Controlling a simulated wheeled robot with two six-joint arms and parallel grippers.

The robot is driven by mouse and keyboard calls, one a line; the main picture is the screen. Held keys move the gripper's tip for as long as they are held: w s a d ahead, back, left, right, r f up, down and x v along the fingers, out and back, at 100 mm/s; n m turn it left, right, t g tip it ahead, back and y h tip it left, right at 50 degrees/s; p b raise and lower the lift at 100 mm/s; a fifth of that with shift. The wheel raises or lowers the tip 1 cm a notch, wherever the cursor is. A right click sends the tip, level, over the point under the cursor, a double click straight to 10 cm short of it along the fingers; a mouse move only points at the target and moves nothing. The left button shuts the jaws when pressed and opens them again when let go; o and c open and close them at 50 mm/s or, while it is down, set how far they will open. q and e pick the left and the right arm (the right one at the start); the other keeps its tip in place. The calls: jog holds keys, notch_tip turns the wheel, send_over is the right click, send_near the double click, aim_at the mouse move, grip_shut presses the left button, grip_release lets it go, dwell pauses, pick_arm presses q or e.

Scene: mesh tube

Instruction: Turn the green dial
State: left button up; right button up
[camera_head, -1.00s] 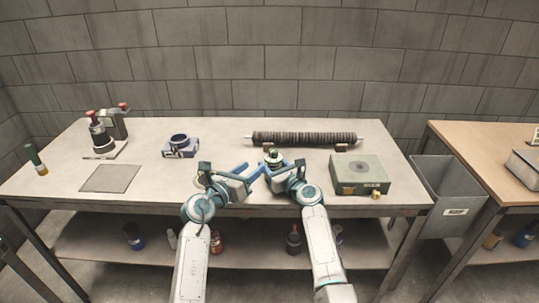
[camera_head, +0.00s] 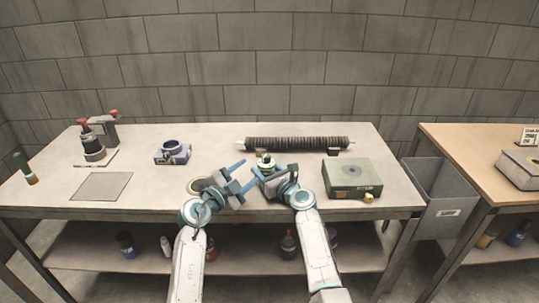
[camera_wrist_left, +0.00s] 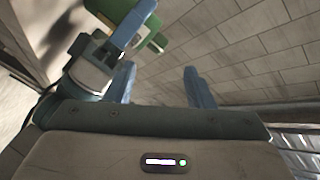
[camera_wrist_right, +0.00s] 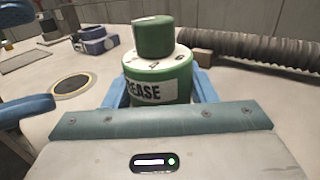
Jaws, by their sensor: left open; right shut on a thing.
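The green dial (camera_wrist_right: 153,36) is a ribbed-looking round knob on a white numbered ring, on top of a green container labelled "EASE" in the visible part (camera_wrist_right: 165,85). It also shows in the head view (camera_head: 266,158). My right gripper (camera_head: 266,172) is shut around the container's body, below the dial, and holds it upright near the front of the table. My left gripper (camera_head: 243,177) is open and empty, just left of the container and apart from it. In the left wrist view, its two blue fingers (camera_wrist_left: 163,88) have nothing between them; green parts show beyond, near the top.
A dark hose (camera_head: 296,143) lies on supports behind. A green box (camera_head: 351,176) stands to the right. A round dark disc with a yellow rim (camera_wrist_right: 72,84) lies on the table to the left.

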aim_at(269, 155)
pick_arm(q)
jog(key=w+d+n, duration=0.2)
jog(key=w+n, duration=0.1)
jog(key=w+d+n, duration=0.3)
jog(key=w+n, duration=0.1)
jog(key=w+d+n, duration=0.2)
jog(key=w+n, duration=0.1)
jog(key=shift+w+d, duration=0.15)
dwell(0.5)
jog(key=shift+c, duration=0.2)
jog(key=c, duration=1)
jog(key=shift+o, duration=0.2)
jog(key=shift+f+n+y, duration=0.1)
jog(key=shift+n+y, duration=0.2)
jog(key=shift+n, duration=0.1)
